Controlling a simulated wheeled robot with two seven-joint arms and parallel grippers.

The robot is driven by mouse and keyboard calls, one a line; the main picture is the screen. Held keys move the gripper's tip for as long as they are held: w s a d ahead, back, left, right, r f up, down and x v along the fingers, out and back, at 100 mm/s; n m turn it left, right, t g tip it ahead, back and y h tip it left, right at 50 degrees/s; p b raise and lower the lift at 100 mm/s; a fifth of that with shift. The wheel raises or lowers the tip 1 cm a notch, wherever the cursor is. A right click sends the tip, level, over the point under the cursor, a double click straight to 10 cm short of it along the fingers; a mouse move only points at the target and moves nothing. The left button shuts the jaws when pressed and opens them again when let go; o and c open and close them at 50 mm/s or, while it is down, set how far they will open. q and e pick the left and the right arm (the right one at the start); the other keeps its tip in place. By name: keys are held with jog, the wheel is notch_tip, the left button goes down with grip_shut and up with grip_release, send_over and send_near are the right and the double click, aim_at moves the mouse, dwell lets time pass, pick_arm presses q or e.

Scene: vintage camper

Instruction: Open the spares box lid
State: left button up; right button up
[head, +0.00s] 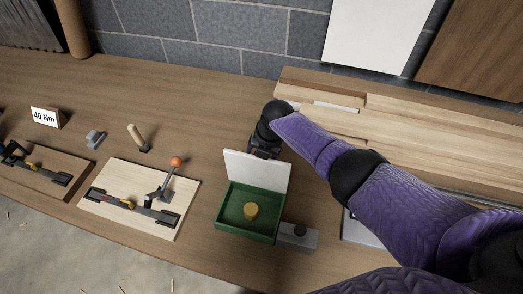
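The spares box (232,228) is a green open-topped tray near the table's front edge. Its white lid (257,170) stands raised at the box's back edge, leaning a little backward. A yellow round piece (251,210) lies inside on the green floor. My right arm comes in from the right, and my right gripper (264,151) is just behind the lid's top edge, pointing down. Its fingertips are mostly hidden by the lid, so I cannot tell whether they touch it. My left gripper is not in view.
A grey block with a black knob (299,236) sits right of the box. A pale board with a lever and orange ball (176,162) lies to the left. Further left are a "40 Nm" card (46,118) and a second board (38,178). Wooden planks (420,140) lie at back right.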

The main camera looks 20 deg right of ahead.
jog(key=shift+r, duration=0.1)
jog(key=p+v, duration=0.3)
jog(key=v, duration=0.7)
jog(key=shift+p, duration=0.4)
